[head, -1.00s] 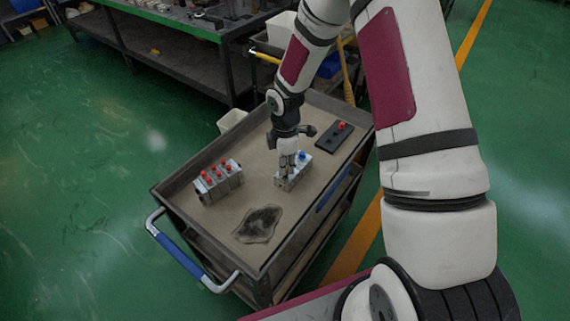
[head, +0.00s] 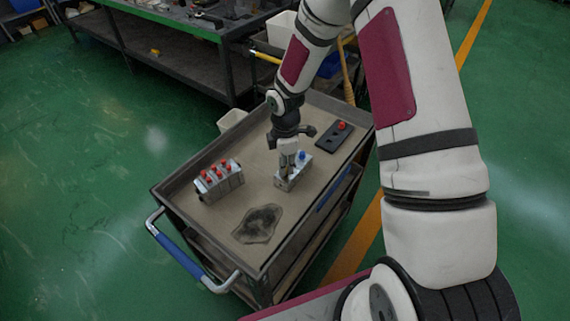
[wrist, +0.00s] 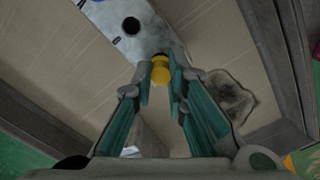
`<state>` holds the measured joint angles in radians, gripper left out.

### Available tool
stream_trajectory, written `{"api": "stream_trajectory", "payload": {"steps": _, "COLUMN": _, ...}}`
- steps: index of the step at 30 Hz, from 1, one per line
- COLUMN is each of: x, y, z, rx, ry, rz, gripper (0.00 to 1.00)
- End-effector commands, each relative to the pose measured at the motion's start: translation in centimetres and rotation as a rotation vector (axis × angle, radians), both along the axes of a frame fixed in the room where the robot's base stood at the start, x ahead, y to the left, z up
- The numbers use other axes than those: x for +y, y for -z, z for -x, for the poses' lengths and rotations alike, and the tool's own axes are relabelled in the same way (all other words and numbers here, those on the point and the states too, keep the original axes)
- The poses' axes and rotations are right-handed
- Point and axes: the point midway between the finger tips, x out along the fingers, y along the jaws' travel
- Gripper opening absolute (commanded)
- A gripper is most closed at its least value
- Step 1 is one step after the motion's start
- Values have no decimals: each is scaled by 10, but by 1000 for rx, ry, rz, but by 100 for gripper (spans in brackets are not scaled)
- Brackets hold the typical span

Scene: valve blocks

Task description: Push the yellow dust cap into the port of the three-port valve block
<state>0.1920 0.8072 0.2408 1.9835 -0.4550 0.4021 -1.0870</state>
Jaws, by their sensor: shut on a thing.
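The three-port valve block (head: 283,183) is a light grey metal block on the cart's top. It also shows at the top of the wrist view (wrist: 150,40). A blue cap (head: 302,155) sits at its far end, and an open dark port (wrist: 131,25) is in its middle. My gripper (wrist: 160,78) is over the block's near end, pointing down. Its fingertips are shut on the yellow dust cap (wrist: 161,72). The cap is at the near end of the block's top face. How deep it sits in the port there is hidden.
On the cart (head: 238,147) stand a grey block with several red caps (head: 219,180) at left and a black plate with a red cap (head: 334,136) at right. A dark stain (head: 258,223) marks the near surface. The cart has a raised rim. A workbench (head: 180,55) stands behind.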

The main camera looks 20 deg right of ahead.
Motion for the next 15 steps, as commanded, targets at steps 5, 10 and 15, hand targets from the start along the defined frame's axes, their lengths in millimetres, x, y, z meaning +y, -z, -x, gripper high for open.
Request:
{"api": "stream_trajectory", "payload": {"steps": 5, "x": 0, "y": 3, "z": 0, "rx": 1, "ry": 0, "rz": 0, "gripper": 5}}
{"api": "stream_trajectory", "payload": {"steps": 10, "x": 0, "y": 4, "z": 0, "rx": 1, "ry": 0, "rz": 0, "gripper": 5}}
{"api": "stream_trajectory", "payload": {"steps": 15, "x": 0, "y": 6, "z": 0, "rx": 1, "ry": -1, "rz": 1, "gripper": 5}}
